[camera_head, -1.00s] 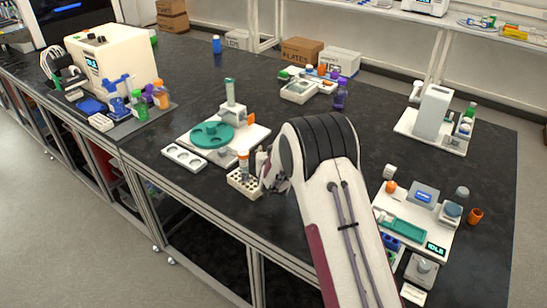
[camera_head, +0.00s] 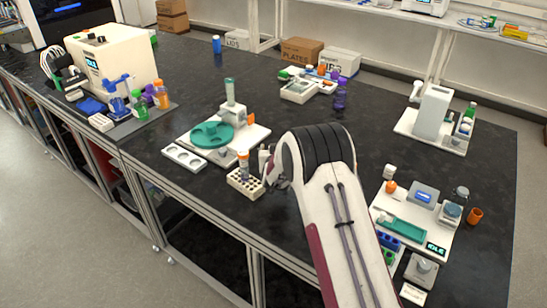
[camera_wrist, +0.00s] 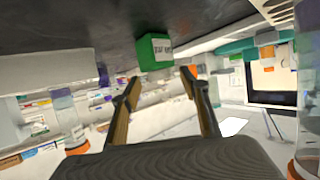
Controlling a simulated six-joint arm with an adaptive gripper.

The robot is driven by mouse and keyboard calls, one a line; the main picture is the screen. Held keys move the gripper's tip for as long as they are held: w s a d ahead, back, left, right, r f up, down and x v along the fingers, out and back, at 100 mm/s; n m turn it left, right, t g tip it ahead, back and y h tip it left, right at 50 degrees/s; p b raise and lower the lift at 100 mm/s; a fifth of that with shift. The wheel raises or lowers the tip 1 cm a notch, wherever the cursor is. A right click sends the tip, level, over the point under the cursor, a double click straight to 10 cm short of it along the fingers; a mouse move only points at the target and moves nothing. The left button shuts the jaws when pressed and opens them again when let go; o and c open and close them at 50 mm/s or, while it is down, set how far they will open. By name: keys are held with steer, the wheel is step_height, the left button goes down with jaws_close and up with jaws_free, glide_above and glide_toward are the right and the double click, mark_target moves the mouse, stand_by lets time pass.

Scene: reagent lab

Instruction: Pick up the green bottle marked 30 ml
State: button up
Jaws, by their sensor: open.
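My gripper (camera_wrist: 160,77) is open and empty, its two fingers apart in the wrist view. A green bottle or cap with a white label (camera_wrist: 155,50) shows just beyond the fingertips, against the dark bench top; the fingers do not touch it. The label's print is too blurred to read. In the head view my gripper (camera_head: 269,163) is low over the bench, beside the tube rack. A green bottle (camera_head: 140,108) stands at the left, beside the large white instrument. Another green-topped bottle (camera_head: 470,110) is at the far right. Which of them the wrist view shows, I cannot tell.
A white rack (camera_head: 245,184) with an orange-capped tube (camera_head: 243,162) stands just left of my gripper. Behind is a white stand with a green disc (camera_head: 212,135). A purple bottle (camera_head: 340,95) stands farther back.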

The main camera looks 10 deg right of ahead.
steer(key=shift+x, duration=1.15)
steer(key=shift+f, duration=0.1)
steer(key=c, duration=1.2)
